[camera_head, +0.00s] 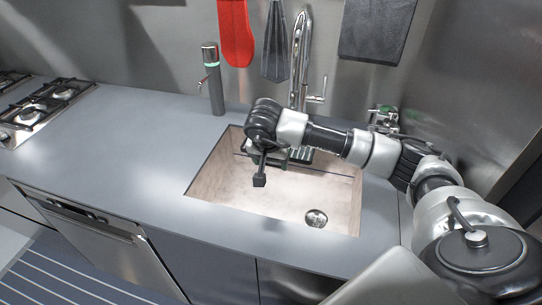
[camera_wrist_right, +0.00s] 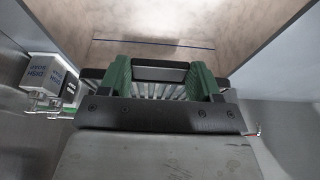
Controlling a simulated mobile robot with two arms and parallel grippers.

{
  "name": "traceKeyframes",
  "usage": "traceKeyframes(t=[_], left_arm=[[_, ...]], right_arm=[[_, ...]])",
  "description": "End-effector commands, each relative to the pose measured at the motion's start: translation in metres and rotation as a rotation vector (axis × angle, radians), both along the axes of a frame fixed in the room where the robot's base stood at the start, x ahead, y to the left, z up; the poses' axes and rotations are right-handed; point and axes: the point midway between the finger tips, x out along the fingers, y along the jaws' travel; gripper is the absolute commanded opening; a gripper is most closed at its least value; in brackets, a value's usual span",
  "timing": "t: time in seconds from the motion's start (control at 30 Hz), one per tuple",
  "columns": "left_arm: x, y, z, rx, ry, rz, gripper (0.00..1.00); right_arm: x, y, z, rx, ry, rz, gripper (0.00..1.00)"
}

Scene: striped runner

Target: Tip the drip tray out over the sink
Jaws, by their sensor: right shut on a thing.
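The drip tray (camera_wrist_right: 165,73) shows in the wrist view as a dark frame with pale slats. My right gripper (camera_wrist_right: 160,82) has its two green fingers shut on it. In the head view the right gripper (camera_head: 280,154) is over the far part of the sink (camera_head: 230,190), and the dark slatted tray (camera_head: 303,156) shows partly behind the wrist. Its tilt and whether it holds liquid cannot be told. The sink is a pale rectangular basin with a round drain (camera_head: 316,217) near its front right. My left gripper is not in view.
A tall chrome tap (camera_head: 301,55) stands behind the sink, with a grey dispenser (camera_head: 213,80) to its left. A gas hob (camera_head: 40,105) is far left. The counter between is clear.

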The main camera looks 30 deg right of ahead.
Motion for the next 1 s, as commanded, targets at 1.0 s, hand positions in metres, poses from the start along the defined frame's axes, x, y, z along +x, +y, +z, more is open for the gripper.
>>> traceKeyframes(t=[1.0], left_arm=[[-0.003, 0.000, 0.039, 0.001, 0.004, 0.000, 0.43]], right_arm=[[0.028, -0.032, 0.056, 0.601, 0.511, 0.001, 0.36]])
